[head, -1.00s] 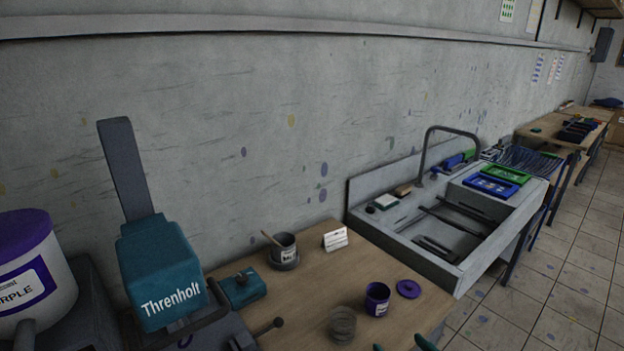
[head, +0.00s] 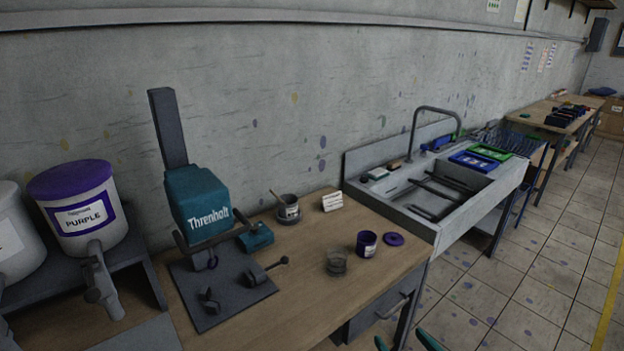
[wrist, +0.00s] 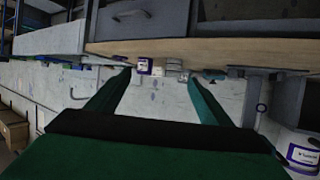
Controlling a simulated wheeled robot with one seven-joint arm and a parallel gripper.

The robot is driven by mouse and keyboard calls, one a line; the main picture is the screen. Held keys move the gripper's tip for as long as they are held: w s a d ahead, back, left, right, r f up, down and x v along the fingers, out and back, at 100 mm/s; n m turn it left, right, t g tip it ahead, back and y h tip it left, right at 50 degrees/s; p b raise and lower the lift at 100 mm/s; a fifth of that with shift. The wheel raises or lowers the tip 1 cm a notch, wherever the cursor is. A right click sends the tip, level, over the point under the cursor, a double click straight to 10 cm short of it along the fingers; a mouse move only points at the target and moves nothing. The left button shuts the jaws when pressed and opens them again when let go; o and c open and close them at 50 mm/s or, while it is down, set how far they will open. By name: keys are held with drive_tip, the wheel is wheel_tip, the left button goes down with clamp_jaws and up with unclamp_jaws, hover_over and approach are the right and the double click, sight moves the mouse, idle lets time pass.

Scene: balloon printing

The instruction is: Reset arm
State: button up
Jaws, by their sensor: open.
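My gripper (wrist: 155,97) shows in the wrist view with its two green fingers spread wide apart and nothing between them. The wrist picture is upside down, with the bench edge across its upper part. In the head view only the green fingertips (head: 405,343) show at the bottom edge, in front of the bench and over the floor. The gripper is apart from everything on the bench. The rest of my arm is hidden in the head view.
A PURPLE tub (head: 85,210) stands left. A sink (head: 440,200) stands right. The tiled floor (head: 500,300) is clear.

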drive_tip(key=s+a+f+m+h, duration=0.4)
drive_tip(key=s+a+f, duration=0.85)
drive_tip(key=f, duration=0.25)
drive_tip(key=s+a+r, duration=0.2)
drive_tip(key=s, duration=0.5)
drive_tip(key=s+a+r+n+t+y, duration=0.1)
drive_tip(key=s+a+r, duration=0.1)
drive_tip(key=s, duration=0.5)
drive_tip(key=s+a+r+n+t, duration=0.1)
drive_tip(key=s+a, duration=0.3)
drive_tip(key=s, duration=0.3)
drive_tip(key=shift+s+a+r+y, duration=0.15)
drive_tip(key=shift+s+r+y, duration=0.15)
drive_tip(key=shift+r, duration=0.1)
